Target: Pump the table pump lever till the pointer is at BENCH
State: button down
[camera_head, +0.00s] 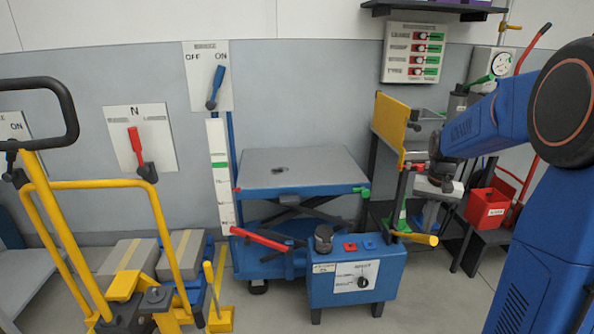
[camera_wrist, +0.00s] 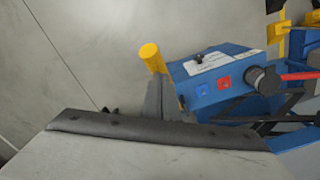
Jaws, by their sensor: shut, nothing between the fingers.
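The red pump lever (camera_head: 260,238) slopes down to the right at the front of the blue lift table (camera_head: 300,170). Part of it shows at the right edge of the wrist view (camera_wrist: 300,76). A white scale strip (camera_head: 219,190) stands left of the table, with a green mark on its upper part. A small red pointer (camera_head: 237,189) sits beside it at tabletop height, below the green mark. The scale's lettering is too small to read. My gripper (camera_head: 428,216) is shut and empty, well right of the lever. Its grey fingers (camera_wrist: 165,92) show near a yellow handle end.
A blue control box (camera_head: 355,275) with a black knob and red and blue buttons stands before the table. A yellow handle (camera_head: 415,238) juts out near my gripper. A yellow cart frame (camera_head: 110,185) fills the left. A red box (camera_head: 487,208) is at right.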

jog(key=shift+f, duration=0.15)
dwell(0.4)
jog(key=shift+f, duration=7.2)
jog(key=shift+r, duration=7.4)
